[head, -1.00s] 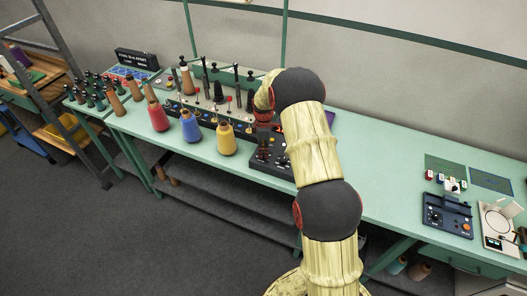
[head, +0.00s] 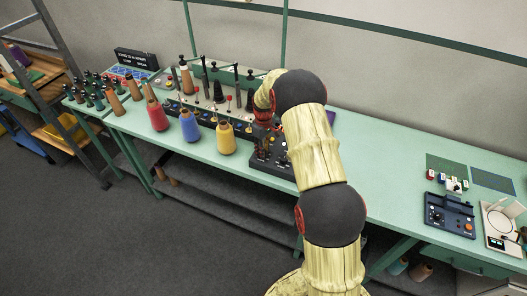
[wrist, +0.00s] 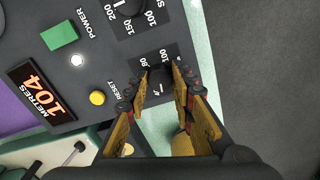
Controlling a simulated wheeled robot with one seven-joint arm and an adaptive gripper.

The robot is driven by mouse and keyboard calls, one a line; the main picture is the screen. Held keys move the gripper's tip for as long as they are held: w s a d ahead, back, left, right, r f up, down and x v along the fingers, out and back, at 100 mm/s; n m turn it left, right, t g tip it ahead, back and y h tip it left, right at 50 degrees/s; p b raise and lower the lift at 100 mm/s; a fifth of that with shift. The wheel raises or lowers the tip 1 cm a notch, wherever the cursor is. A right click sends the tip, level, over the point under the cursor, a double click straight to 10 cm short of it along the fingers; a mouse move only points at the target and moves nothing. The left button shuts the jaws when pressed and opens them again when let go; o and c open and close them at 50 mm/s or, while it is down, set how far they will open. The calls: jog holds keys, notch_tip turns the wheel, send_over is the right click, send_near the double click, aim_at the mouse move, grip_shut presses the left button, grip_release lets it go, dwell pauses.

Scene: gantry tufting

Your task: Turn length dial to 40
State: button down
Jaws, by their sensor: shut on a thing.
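A dark control panel (wrist: 100,40) fills the upper left of the wrist view. A black dial (wrist: 160,82) with a white pointer mark sits low on it, with 80 and 100 printed around it; its name and the rest of its scale are hidden. My gripper (wrist: 153,90) has its fingers on either side of this dial and is shut on it. The pointer's exact reading is not clear. In the head view, the control box (head: 268,158) stands on the green table, and my arm hides much of it and the gripper.
A second dial (wrist: 128,6) marked 100, 150 and 200 is close above. A green power button (wrist: 59,35), yellow reset button (wrist: 97,98) and a display (wrist: 37,89) reading 104 metres are nearby. Yellow (head: 226,138) and blue (head: 190,125) cones stand left of the box.

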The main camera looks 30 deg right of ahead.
jog(key=shift+m, duration=1.9)
jog(key=c, duration=1.6)
grip_release()
jog(key=shift+o, duration=0.5)
notch_tip(320, 180, up, 12)
jog(key=shift+w+m, duration=0.1)
jog(key=shift+m, duration=0.2)
